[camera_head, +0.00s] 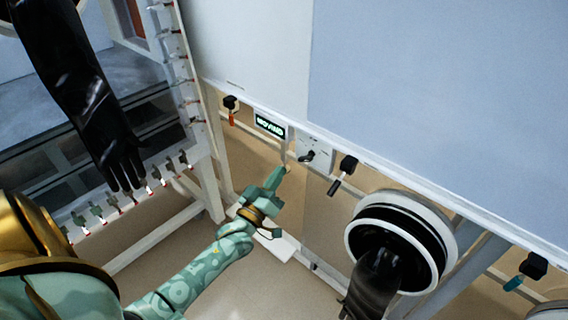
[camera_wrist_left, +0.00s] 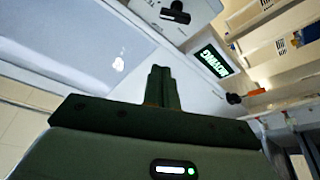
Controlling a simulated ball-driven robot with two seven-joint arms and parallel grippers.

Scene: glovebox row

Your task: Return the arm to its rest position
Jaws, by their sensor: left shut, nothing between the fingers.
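My left arm is patterned pale green and reaches up from the lower left in the head view. Its gripper (camera_head: 281,174) is shut and empty, in front of the tan wall below the panel strip. The tips appear just below the small display and the knob plate; I cannot tell if they touch anything. In the left wrist view the closed dark green fingers (camera_wrist_left: 158,86) point toward the pale panel. My right gripper is not in view.
Near the fingers are a green-lit display (camera_head: 269,126), a plate with a black knob (camera_head: 309,155) and a black-handled lever (camera_head: 347,165). A round glove port (camera_head: 353,238) with a black glove is at lower right. Another black glove (camera_head: 80,85) hangs at left.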

